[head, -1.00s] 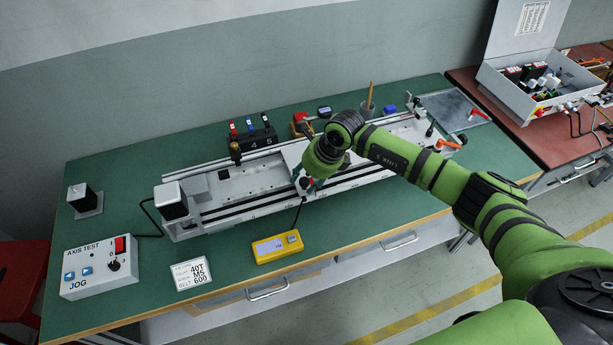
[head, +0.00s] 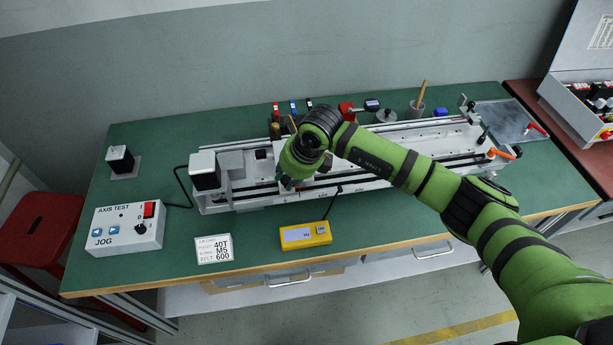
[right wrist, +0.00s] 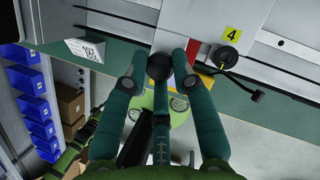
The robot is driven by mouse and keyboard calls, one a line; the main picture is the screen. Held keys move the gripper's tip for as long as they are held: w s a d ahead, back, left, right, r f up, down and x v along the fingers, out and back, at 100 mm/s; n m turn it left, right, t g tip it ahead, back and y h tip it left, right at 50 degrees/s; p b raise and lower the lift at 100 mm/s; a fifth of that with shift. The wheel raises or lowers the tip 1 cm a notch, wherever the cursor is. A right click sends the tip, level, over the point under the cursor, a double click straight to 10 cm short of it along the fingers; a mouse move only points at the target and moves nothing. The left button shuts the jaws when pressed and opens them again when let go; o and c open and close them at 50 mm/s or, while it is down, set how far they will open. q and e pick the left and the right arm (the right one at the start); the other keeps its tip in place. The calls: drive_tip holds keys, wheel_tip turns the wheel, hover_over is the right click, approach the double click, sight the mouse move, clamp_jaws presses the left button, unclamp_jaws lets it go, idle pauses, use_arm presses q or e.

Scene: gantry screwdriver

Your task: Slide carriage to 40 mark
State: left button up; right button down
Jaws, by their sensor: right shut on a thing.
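My right gripper (head: 289,184) is at the rail's front edge in the left half of the gantry. In the right wrist view, my right gripper (right wrist: 166,58) is shut around a dark round knob (right wrist: 159,67) at the carriage's front. The carriage (right wrist: 195,25) shows partly as a light plate behind the fingers. The scale marks are too small to read. My left gripper is out of view.
A yellow readout (head: 305,235), a white label card (head: 214,248) and the axis test box (head: 127,228) stand in front of the gantry. A black knob (right wrist: 228,58) tagged 4 is close right of the fingers.

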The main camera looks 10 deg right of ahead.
drive_tip(key=shift+w+r, duration=0.15)
drive_tip(key=shift+r, duration=0.1)
drive_tip(key=c, duration=1)
unclamp_jaws()
drive_tip(key=shift+f, duration=0.1)
drive_tip(key=v, duration=1.2)
